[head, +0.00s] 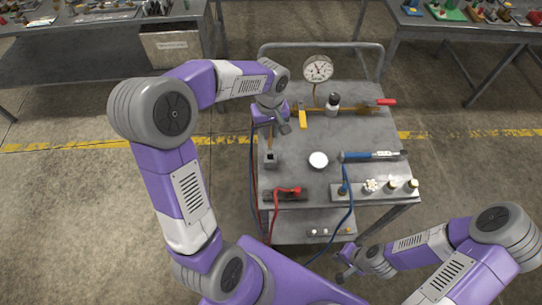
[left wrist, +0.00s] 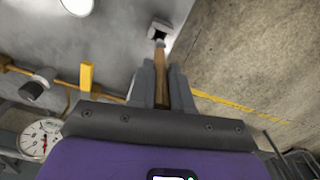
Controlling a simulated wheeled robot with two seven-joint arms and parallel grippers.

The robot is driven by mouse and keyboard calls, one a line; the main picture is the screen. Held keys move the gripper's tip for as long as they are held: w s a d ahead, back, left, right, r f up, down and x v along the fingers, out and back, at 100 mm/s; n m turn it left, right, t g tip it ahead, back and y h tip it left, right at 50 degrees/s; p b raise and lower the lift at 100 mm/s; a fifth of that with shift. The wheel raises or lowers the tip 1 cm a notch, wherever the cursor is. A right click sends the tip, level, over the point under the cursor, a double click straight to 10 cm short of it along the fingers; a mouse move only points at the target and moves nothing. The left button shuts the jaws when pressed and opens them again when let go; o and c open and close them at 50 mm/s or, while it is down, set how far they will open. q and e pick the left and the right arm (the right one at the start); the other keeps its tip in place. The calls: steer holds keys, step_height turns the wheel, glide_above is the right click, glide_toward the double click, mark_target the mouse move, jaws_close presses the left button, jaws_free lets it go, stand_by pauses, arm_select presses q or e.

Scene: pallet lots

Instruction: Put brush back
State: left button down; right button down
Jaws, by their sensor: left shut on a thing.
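My left gripper (head: 277,124) is over the left side of the grey cart top. It is shut on the brush (left wrist: 159,66), whose brown wooden handle shows between the fingers (left wrist: 161,92) in the left wrist view. The brush also shows in the head view (head: 269,141), below the gripper. Its far end lies close to a small grey square holder (head: 270,163) with a dark opening, also visible in the left wrist view (left wrist: 158,27). I cannot tell whether the end is inside the opening. My right gripper (head: 343,267) is low beside the cart's lower right, away from the brush; its jaws are unclear.
The cart top (head: 330,130) holds a dial gauge (head: 318,69), a yellow block (head: 302,119), a brass pipe with a red-handled valve (head: 385,102), a white round lid (head: 318,160), a blue tool (head: 368,156) and a row of fittings (head: 377,188). Red and blue hoses hang at the front.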

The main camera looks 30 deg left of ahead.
mark_target(271, 146)
arm_select(q)
step_height(271, 146, down, 3)
steer(key=shift+r, duration=0.1)
steer(key=shift+f+b, duration=0.7)
steer(key=shift+f, duration=1.95)
steer(key=shift+f, duration=0.1)
steer(key=c, duration=1.1)
jaws_free()
steer(key=shift+o, duration=0.2)
step_height(271, 146, up, 12)
steer(key=shift+r+p, duration=0.15)
steer(key=shift+p, duration=1.1)
